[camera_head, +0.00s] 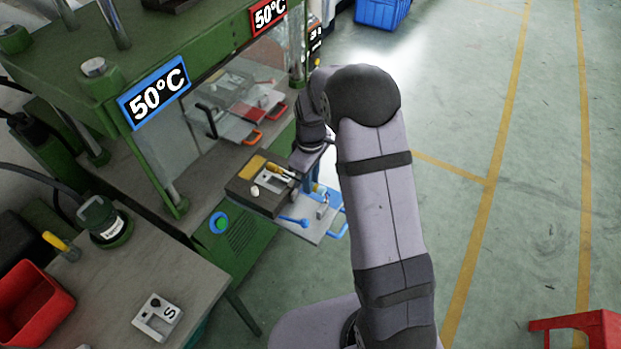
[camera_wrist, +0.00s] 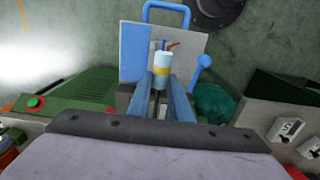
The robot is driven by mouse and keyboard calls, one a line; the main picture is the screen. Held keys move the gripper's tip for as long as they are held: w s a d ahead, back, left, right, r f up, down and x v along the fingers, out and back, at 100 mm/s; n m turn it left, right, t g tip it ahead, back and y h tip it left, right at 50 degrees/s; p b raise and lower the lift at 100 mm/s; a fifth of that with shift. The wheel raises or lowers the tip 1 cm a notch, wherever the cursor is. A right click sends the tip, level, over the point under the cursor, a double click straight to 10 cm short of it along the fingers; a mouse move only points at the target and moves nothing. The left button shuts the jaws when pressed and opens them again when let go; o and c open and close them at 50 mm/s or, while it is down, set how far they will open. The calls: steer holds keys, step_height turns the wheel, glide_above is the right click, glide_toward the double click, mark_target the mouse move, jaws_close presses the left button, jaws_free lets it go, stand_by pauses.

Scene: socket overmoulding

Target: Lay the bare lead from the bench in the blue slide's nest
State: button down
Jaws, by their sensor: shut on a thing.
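My gripper (camera_wrist: 164,85) is shut on the bare lead (camera_wrist: 162,62), a pale cylinder with a yellow band and short coloured wire ends at its top in the wrist view. The blue slide (camera_wrist: 133,55) is a grey plate with a blue left part and a blue loop handle, pulled out from the press. The lead and fingers overlap the plate in the wrist view. The nest is hidden behind them, and I cannot tell whether the lead touches it. In the head view, the slide (camera_head: 309,233) is below my gripper (camera_head: 311,184), and the lead is hard to make out.
A blue ball-ended lever (camera_head: 293,220) lies by the slide. A dark block (camera_head: 240,190) with small tools on top stands beside it. The green press with 50°C signs (camera_head: 158,92) is behind. A bench (camera_head: 190,270) with a red bin (camera_head: 32,303) is at lower left.

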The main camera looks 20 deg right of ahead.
steer(key=shift+f+b, duration=1.9)
steer(key=shift+f, duration=1.3)
steer(key=c, duration=1.5)
jaws_free()
steer(key=shift+r, duration=0.15)
step_height(320, 180, up, 7)
steer(key=shift+f+b, duration=0.1)
steer(key=shift+b, duration=1.05)
